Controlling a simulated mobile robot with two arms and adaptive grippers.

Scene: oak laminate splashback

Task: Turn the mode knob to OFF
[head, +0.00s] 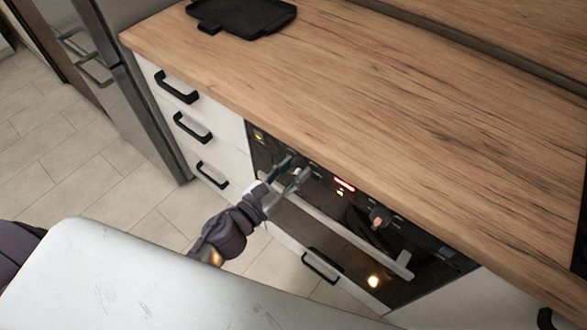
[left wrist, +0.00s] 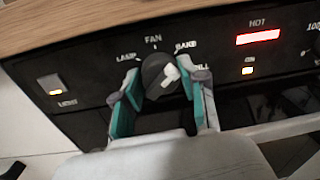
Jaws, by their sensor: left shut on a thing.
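The mode knob (left wrist: 157,76) is a round dark knob with a white pointer on the black oven panel (left wrist: 215,70). LAMP, FAN, BAKE and a partly covered label ending in "LL" are printed around it. The pointer is on the right side of the knob, toward BAKE and the partly covered label. I cannot read an OFF mark. My left gripper (left wrist: 158,88) has a teal-padded finger on each side of the knob and is shut on it. In the head view my left gripper (head: 291,172) reaches the panel and covers most of the knob. My right gripper is out of view.
A red HOT display (left wrist: 258,37) and an ON lamp (left wrist: 248,71) are lit right of the knob. A lit square switch (left wrist: 50,84) is at left. The oven handle (head: 340,236) runs below the panel. The wooden counter (head: 330,90) overhangs, with a black tray (head: 243,16) on it.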

